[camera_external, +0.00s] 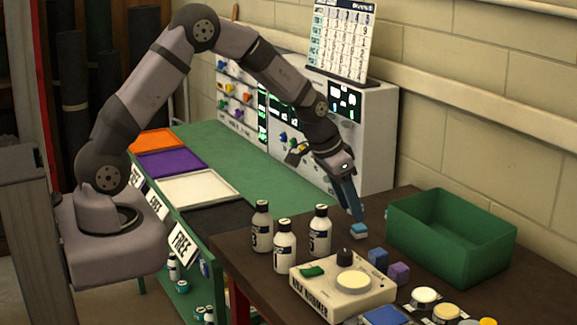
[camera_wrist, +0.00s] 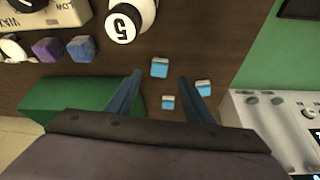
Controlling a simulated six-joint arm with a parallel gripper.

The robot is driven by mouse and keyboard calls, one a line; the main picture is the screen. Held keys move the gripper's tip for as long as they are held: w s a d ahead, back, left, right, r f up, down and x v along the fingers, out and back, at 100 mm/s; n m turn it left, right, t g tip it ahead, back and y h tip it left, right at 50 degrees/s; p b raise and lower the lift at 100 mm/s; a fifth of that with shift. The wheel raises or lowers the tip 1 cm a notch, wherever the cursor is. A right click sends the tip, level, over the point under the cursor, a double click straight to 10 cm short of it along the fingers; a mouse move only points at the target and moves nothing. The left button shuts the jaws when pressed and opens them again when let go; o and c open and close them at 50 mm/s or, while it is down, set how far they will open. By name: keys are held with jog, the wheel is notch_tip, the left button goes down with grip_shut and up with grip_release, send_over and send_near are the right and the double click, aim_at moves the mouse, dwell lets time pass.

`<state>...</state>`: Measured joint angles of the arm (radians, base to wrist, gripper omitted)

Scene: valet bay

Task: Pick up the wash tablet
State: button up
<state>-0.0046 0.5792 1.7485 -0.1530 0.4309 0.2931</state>
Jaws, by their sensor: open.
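Three small light-blue blocks with white parts lie on the dark brown table in the wrist view; they look like wash tablets. The first tablet (camera_wrist: 160,67) is at or just beyond the fingertips, between their lines. A second tablet (camera_wrist: 168,102) shows between the fingers, nearer the palm. A third tablet (camera_wrist: 204,88) is beside the right finger. In the external view one light-blue tablet (camera_external: 358,231) shows right under the fingertips; the others are not distinguishable there. My gripper (camera_external: 357,219) points down at the table, open and empty; its fingers also show in the wrist view (camera_wrist: 160,76). Contact cannot be told.
A green bin (camera_external: 407,231) stands right of my gripper. Several white bottles (camera_external: 320,231) stand to its left. A white device with a knob (camera_external: 335,298), a blue block (camera_external: 378,258) and a purple block (camera_external: 399,273) are in front. A white panel (camera_external: 375,140) stands behind.

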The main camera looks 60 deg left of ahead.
aim_at(358, 226)
jog(key=shift+w+f+p, duration=0.1)
jog(key=shift+f+p, duration=0.4)
jog(key=shift+p+x, duration=0.95)
jog(key=shift+x, duration=1.15)
jog(key=shift+d, duration=0.1)
jog(key=shift+c, duration=0.4)
jog(key=c, duration=1)
